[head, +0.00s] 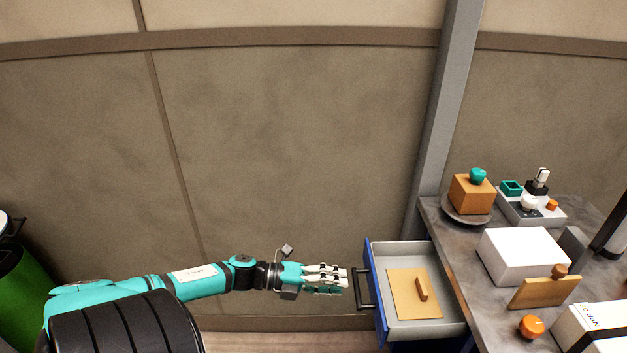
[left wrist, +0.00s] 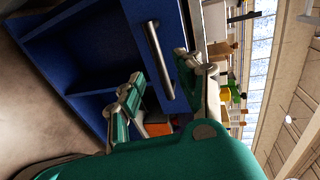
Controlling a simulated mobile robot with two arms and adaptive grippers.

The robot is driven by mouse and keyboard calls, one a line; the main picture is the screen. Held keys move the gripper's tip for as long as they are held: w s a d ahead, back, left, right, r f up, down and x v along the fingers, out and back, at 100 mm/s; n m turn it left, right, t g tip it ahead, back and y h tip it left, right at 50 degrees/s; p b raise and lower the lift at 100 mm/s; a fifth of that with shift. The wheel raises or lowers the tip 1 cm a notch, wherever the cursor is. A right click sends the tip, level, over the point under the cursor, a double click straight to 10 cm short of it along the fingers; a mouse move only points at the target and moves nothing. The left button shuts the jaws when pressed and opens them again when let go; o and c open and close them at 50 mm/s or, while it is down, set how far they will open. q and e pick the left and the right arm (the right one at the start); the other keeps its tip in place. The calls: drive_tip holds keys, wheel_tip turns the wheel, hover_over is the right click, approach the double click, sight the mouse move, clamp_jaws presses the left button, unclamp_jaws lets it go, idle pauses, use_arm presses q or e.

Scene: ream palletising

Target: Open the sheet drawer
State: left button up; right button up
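The sheet drawer (head: 435,332) stands pulled out from the left side of the workbench. Its blue front (head: 378,312) faces left, and its grey inside shows from above. A tan board with an upright grip (head: 405,299) lies inside. The dark bar handle (head: 362,289) is on the drawer front; it also shows as a metal bar in the left wrist view (left wrist: 158,58). My left gripper (head: 344,278) is just left of the handle, seemingly apart from it. Its fingers are spread and empty in the left wrist view. My right gripper is not in view.
The workbench (head: 447,232) carries an orange block with a teal knob (head: 472,193), a white stack (head: 525,254), a wooden plate with a knob (head: 545,291) and an orange knob (head: 531,326). A grey post (head: 441,120) rises behind. A green bin (head: 22,295) stands far left.

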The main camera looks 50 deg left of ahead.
use_arm(q)
drive_tip(key=v, duration=0.6)
idle(0.4)
